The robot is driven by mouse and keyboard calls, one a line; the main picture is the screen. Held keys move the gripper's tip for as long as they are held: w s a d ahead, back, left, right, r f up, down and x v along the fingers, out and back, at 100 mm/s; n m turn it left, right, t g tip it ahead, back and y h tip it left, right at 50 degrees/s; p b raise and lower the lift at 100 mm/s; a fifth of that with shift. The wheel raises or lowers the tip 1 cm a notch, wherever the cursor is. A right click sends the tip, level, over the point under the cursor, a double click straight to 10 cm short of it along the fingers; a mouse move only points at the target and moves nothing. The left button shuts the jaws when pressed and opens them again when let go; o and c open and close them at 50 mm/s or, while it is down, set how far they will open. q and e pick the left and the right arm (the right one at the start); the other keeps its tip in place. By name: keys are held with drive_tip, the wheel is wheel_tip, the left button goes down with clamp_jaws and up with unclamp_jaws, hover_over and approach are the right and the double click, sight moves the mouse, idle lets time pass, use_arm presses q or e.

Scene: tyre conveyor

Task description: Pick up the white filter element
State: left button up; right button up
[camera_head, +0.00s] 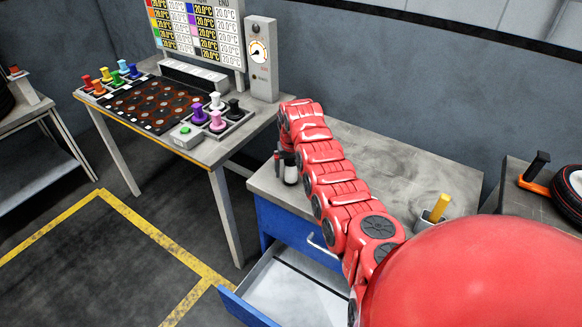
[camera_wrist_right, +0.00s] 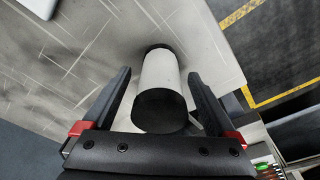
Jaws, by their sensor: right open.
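The white filter element (camera_wrist_right: 160,75) is a white cylinder with black ends. In the right wrist view it stands on the grey worktop (camera_wrist_right: 90,45) close to its edge. My right gripper (camera_wrist_right: 163,84) is open, with one finger on each side of the filter element and a visible gap on both sides. In the head view the right gripper (camera_head: 285,168) is at the left edge of the worktop, at the end of my red arm, and the filter element is mostly hidden there. My left gripper is not in view.
Below the worktop a drawer (camera_head: 290,292) of the blue cabinet stands open. A yellow-handled item (camera_head: 439,208) stands on the worktop at the right. A table (camera_head: 208,150) with coloured pegs and a gauge box (camera_head: 261,58) stands at the back left. The worktop's middle is clear.

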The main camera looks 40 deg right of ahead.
drive_tip(key=shift+f, duration=0.35)
drive_tip(key=c, duration=1.5)
drive_tip(key=shift+o, duration=0.2)
